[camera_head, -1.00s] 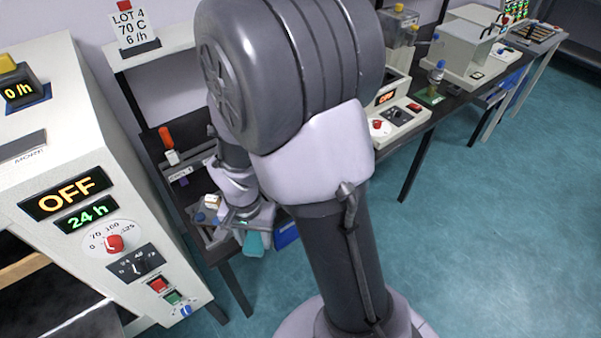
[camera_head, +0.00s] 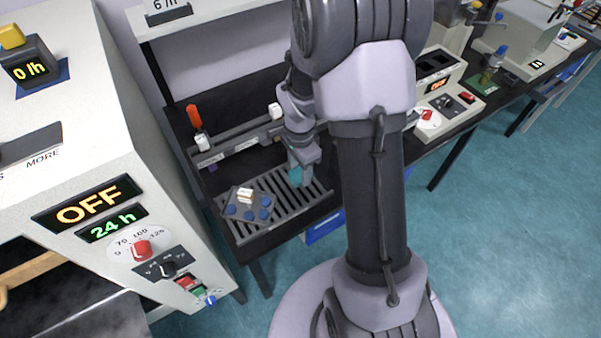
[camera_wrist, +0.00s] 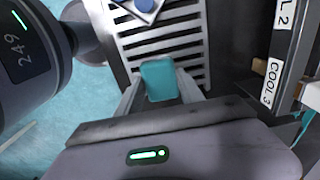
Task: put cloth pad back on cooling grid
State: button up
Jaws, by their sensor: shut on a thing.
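The cloth pad (camera_head: 295,176) is teal and sits between the fingers of my gripper (camera_head: 302,172). In the wrist view the pad (camera_wrist: 158,79) shows between the two pale fingertips, and my gripper (camera_wrist: 160,92) is shut on it. The cooling grid (camera_head: 310,199) is a grey slatted rack on the dark bench, and the pad is over its right part. The grid's slats (camera_wrist: 190,47) show beyond and beside the pad in the wrist view. I cannot tell whether the pad touches the slats.
A grey tray (camera_head: 236,220) with blue discs and a small pale block lies on the grid's left part. A rail (camera_head: 235,148) with labels, an orange-red topped item (camera_head: 194,118) and a white item stands behind. The big white oven (camera_head: 100,110) is at left.

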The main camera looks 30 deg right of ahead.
jog(key=shift+w+d+f, duration=0.1)
jog(key=shift+w+d, duration=0.55)
jog(key=shift+w, duration=0.15)
notch_tip(320, 180, down, 3)
jog(key=shift+f+b, duration=0.2)
jog(key=shift+b, duration=0.75)
jog(key=shift+f, duration=0.25)
jog(key=o, duration=1.2)
jog(key=shift+r, duration=0.1)
